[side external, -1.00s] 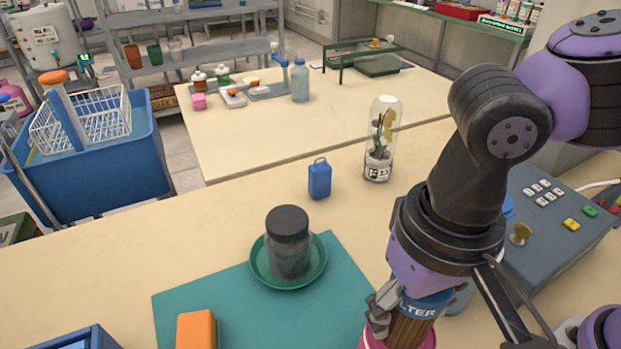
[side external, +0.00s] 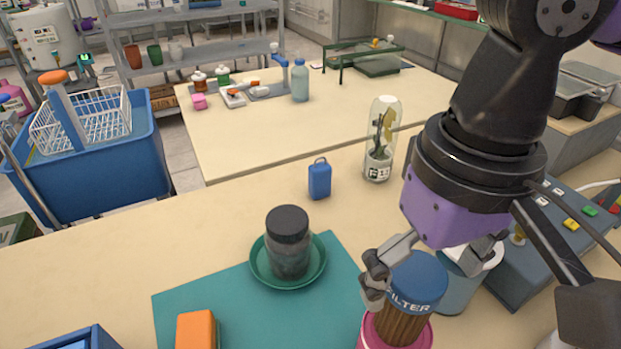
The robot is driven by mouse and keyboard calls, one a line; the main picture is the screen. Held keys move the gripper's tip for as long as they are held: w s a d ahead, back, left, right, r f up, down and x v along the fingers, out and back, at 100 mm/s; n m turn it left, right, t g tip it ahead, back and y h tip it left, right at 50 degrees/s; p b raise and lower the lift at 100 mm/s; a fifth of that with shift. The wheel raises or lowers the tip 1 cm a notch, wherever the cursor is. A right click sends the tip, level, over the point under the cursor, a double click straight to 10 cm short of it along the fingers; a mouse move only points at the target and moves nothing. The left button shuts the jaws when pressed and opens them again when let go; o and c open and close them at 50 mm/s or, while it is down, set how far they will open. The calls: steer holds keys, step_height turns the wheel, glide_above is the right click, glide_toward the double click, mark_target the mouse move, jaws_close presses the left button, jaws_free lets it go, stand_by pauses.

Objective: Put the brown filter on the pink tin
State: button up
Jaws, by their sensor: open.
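The brown filter (side external: 402,326) has a ribbed brown body and a blue cap marked "FILTER". It stands roughly upright on the pink tin (side external: 366,337) at the bottom right of the side view. The tin's lower part is cut off by the frame edge. My gripper (side external: 428,272) is open around the upper part of the filter, with one grey finger left of the blue cap and the other behind it to the right. Whether a finger still touches the cap cannot be told.
A grey-blue canister with a white rim (side external: 462,283) stands close behind the filter. A dark-lidded jar (side external: 288,245) sits in a green dish (side external: 261,273) on a teal mat (side external: 240,310). An orange block (side external: 196,331), blue tag-like block (side external: 320,181) and glass-domed plant (side external: 381,145) stand nearby.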

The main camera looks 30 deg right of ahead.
step_height(320, 180, up, 7)
steer(key=shift+f, duration=0.2)
step_height(320, 180, down, 12)
steer(key=shift+r, duration=1.75)
